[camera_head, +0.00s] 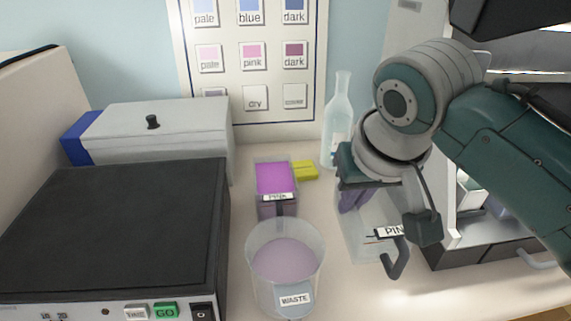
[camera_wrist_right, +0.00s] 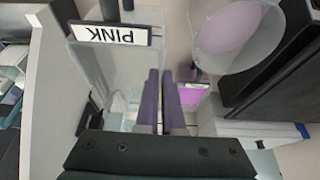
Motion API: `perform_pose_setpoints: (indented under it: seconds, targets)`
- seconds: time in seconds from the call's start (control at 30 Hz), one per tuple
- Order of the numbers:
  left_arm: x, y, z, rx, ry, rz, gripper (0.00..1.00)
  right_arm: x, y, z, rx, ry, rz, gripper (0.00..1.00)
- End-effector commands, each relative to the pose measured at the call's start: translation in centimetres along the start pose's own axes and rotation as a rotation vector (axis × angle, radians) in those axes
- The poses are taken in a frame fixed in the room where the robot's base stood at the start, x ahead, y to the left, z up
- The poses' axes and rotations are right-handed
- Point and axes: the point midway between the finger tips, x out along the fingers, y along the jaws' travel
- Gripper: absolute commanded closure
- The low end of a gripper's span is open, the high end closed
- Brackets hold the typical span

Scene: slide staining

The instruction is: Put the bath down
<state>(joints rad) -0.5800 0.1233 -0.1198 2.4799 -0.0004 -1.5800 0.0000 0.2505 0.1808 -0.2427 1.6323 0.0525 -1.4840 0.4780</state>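My right gripper (camera_head: 350,205) points down at the left side of a clear bath (camera_head: 362,240) with a PINK label, partly hidden behind my wrist. In the right wrist view the purple fingers (camera_wrist_right: 162,85) are close together at the wall of this bath (camera_wrist_right: 112,75), with only a narrow gap between them. The bath looks empty. I cannot tell whether its base touches the bench. My left gripper is not in view.
A pink-filled container (camera_head: 275,182) labelled PINK and a WASTE beaker (camera_head: 284,265) with pale pink liquid stand to the left. A yellow block (camera_head: 304,170) and a clear bottle (camera_head: 341,125) are behind. A black-topped device (camera_head: 110,225) fills the left. The front bench (camera_head: 350,295) is bare.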

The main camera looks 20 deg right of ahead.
Motion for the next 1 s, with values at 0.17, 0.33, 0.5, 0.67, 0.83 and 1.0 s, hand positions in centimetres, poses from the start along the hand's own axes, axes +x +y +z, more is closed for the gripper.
perform_pose_setpoints:
  seconds: [0.17, 0.33, 0.5, 0.67, 0.83, 1.0]
  targets:
    - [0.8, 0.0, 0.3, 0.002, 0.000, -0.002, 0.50, 4.0, 0.0, 1.7, 0.000, -0.003, 0.001, 1.00]
    - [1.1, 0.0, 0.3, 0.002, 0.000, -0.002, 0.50, 5.3, 0.0, 2.2, 0.000, 0.000, 0.000, 1.00]
    - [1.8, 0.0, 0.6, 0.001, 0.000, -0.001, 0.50, 7.7, 0.0, 3.2, 0.001, 0.000, 0.001, 1.00]
    - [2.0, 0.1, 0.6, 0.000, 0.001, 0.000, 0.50, 8.6, -0.1, 3.5, 0.001, 0.002, 0.000, 1.00]
    - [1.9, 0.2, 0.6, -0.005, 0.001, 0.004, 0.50, 8.5, -0.1, 3.5, 0.001, 0.003, -0.001, 1.00]
    - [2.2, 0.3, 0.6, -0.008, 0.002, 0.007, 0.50, 9.0, -0.1, 3.7, 0.001, 0.002, -0.001, 1.00]
